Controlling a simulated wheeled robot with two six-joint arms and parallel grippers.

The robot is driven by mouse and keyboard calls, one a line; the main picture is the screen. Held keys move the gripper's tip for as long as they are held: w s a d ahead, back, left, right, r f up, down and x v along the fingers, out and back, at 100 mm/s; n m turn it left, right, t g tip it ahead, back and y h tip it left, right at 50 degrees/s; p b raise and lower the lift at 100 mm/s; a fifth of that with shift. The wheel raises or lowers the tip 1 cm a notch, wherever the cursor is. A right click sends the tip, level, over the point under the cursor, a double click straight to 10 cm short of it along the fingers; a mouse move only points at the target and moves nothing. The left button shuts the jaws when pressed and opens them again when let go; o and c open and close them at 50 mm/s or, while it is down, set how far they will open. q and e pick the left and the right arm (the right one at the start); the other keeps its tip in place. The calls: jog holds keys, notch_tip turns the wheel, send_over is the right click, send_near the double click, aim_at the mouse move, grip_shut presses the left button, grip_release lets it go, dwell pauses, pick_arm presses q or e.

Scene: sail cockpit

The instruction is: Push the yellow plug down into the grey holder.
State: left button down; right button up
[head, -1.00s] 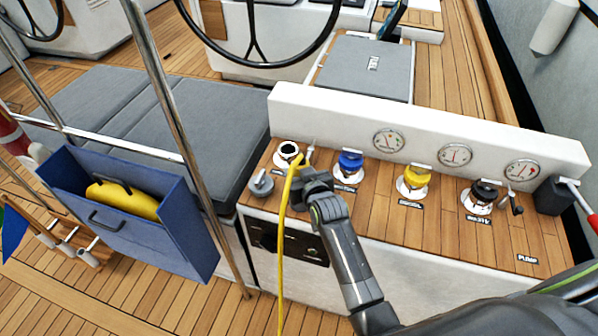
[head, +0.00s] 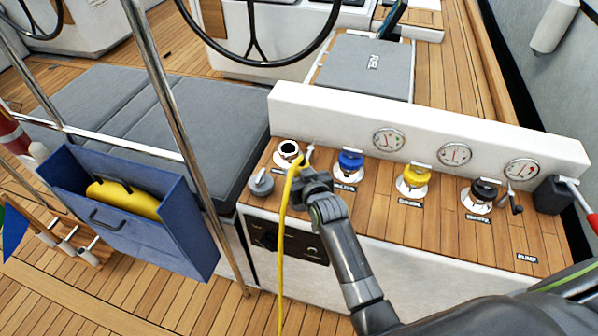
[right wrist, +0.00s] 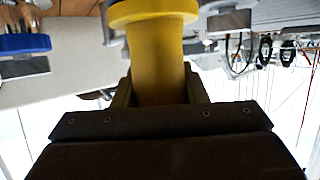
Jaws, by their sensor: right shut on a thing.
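My right gripper (head: 306,180) is shut on the yellow plug (right wrist: 158,65), low over the left end of the wooden-topped console. In the right wrist view the plug's wide yellow rim points to the top edge, and its body runs down between the fingers. In the head view a yellow cable (head: 282,240) hangs from the gripper down the console front. A grey round fitting (head: 262,184) sits to the left of the gripper. I cannot tell for sure which part is the grey holder; the gripper covers the spot under the plug. My left gripper is not in view.
A white socket with a dark opening (head: 288,150) stands just behind the gripper. Blue (head: 350,162), yellow (head: 414,178) and black (head: 482,192) caps stand to the right. A white gauge panel (head: 430,130) rises behind. A steel rail and blue bag (head: 150,235) are at left.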

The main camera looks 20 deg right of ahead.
jog(key=shift+f, duration=0.25)
jog(key=o, duration=0.9)
jog(key=shift+s, duration=0.15)
jog(key=shift+s+r+p, duration=0.35)
jog(key=shift+s+p, duration=0.15)
jog(key=shift+p, duration=0.15)
jog(key=p+v, duration=0.6)
jog(key=v, duration=0.3)
jog(key=shift+s, duration=0.35)
